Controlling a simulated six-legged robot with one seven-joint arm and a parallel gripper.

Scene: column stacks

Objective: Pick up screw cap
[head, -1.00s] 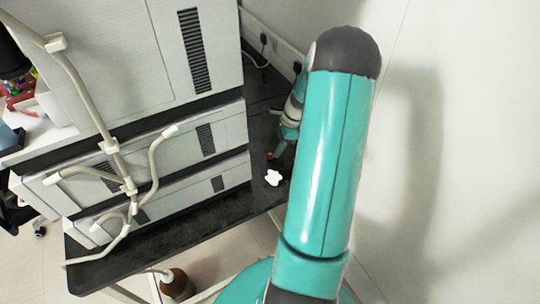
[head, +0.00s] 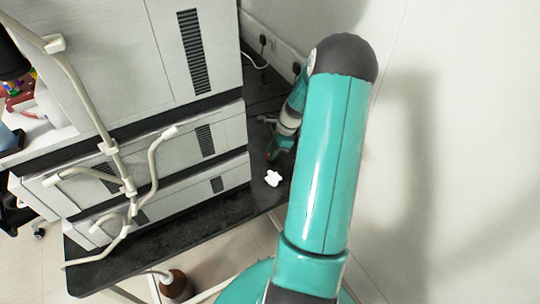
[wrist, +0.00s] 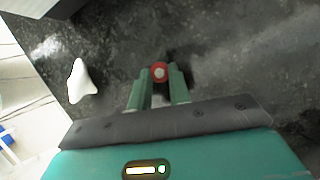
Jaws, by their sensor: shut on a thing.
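The screw cap (wrist: 159,72) is a small red ring with a pale centre in the wrist view. It sits between the fingertips of my gripper (wrist: 160,84), which is shut on it over the dark speckled bench top (wrist: 235,55). Whether the cap touches the bench cannot be told. In the head view my gripper (head: 273,151) is partly hidden beside my arm, above the bench, and the cap cannot be made out there.
A white lobed object (head: 273,178) lies on the bench near my gripper; it also shows in the wrist view (wrist: 80,81). Stacked grey instrument units (head: 215,135) stand to the left. A wall (head: 460,150) rises to the right, with sockets and cables behind.

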